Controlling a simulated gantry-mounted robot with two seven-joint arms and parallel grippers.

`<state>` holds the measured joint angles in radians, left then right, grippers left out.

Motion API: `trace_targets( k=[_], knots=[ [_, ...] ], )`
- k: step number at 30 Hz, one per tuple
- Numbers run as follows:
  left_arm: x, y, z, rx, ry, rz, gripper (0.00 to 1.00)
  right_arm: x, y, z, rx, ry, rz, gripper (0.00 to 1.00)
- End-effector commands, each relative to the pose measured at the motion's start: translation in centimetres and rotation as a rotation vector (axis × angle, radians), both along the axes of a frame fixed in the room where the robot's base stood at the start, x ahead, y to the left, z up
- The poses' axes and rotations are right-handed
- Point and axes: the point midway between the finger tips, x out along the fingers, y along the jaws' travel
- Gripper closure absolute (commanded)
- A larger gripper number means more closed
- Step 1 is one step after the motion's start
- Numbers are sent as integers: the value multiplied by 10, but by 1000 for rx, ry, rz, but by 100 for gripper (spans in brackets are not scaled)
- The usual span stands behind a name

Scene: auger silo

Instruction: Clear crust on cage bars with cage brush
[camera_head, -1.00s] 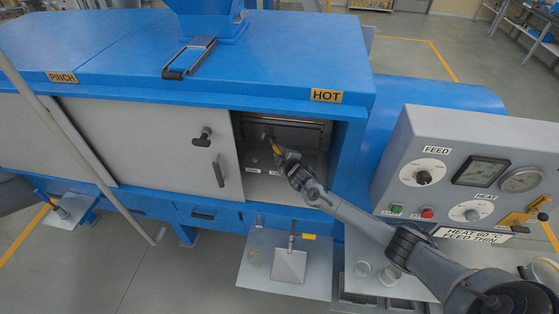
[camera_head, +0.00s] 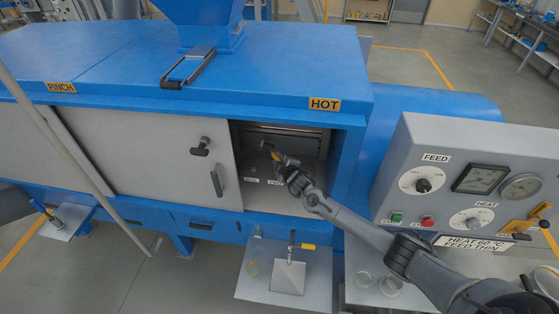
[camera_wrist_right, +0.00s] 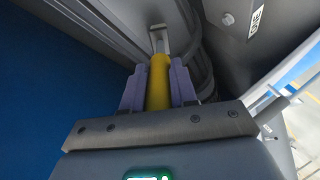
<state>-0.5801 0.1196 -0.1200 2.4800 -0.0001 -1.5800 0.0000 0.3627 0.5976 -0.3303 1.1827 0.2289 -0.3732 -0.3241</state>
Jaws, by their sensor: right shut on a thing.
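The cage brush has a yellow handle (camera_wrist_right: 158,85) and a pale metal head (camera_wrist_right: 157,40) in the right wrist view. My right gripper (camera_wrist_right: 158,92) is shut on that handle, purple fingers on both sides. In the head view, my right gripper (camera_head: 283,166) reaches into the open bay under the HOT sign, and the brush (camera_head: 268,149) points up and left. Grey horizontal bars or slats (camera_head: 290,137) show at the back of the bay. Contact between brush and bars cannot be told, and no crust can be made out. My left gripper is not in view.
A grey sliding door (camera_head: 165,150) with a handle borders the bay on the left. The blue frame (camera_head: 347,170) borders it on the right. Below, a tray (camera_head: 255,288) holds a scraper-like tool. The control panel (camera_head: 470,190) stands right, near my forearm.

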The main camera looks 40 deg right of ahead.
Motion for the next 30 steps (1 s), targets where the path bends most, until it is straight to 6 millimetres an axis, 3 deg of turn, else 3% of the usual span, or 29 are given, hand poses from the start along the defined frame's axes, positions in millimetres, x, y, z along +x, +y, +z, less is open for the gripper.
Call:
trace_targets(
  k=[11, 30],
  knots=[
    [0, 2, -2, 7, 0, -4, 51, 2, -5, 1, -1, -1, -1, 100],
    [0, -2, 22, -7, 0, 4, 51, -30, -27, 1, -1, -1, -1, 100]
  ],
)
